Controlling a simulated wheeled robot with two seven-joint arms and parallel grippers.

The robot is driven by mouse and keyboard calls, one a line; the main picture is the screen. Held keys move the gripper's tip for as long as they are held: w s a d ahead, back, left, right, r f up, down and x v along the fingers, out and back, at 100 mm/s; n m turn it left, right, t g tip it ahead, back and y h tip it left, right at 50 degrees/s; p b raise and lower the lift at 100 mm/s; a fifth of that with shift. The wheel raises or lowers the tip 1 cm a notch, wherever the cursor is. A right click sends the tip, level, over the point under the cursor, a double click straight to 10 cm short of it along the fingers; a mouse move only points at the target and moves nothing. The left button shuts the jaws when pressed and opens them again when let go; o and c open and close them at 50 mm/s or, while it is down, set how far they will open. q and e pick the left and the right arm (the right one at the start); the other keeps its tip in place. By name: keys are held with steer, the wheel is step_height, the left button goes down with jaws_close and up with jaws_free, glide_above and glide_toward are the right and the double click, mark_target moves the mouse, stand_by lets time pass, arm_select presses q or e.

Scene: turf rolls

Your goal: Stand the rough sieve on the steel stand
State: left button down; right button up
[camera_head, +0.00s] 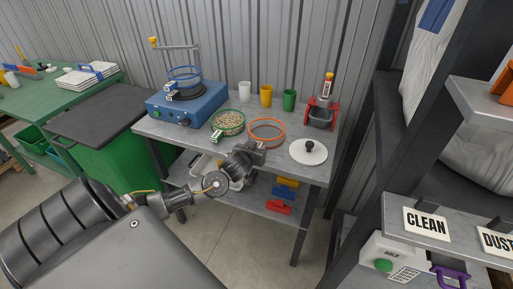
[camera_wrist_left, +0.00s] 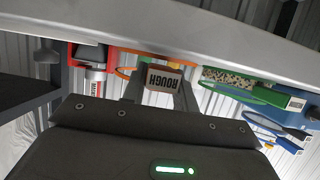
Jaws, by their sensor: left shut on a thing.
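The rough sieve (camera_head: 267,121) is an orange ring near the middle of the grey table's front half. Its handle block, with the upside-down label ROUGH, shows in the left wrist view (camera_wrist_left: 165,78). My left gripper (camera_head: 258,148) is shut on that handle at the near side of the ring. In the left wrist view the two fingers (camera_wrist_left: 160,90) flank the block. Part of the orange rim shows behind it. I cannot tell whether the ring touches the table. I cannot make out the steel stand for certain. My right gripper is not in view.
A green sieve of grains (camera_head: 228,122) lies left of the ring. A white lid (camera_head: 308,151) lies right of it. A red holder (camera_head: 320,112) stands behind the lid. White, yellow and green cups (camera_head: 266,95) line the back. A blue machine (camera_head: 187,108) stands left.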

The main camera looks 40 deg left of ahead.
arm_select(q)
steer(key=shift+f, duration=0.15)
steer(key=c, duration=1.1)
jaws_free()
steer(key=shift+r, duration=0.2)
steer(key=b+v, duration=0.1)
steer(key=v, duration=1.1)
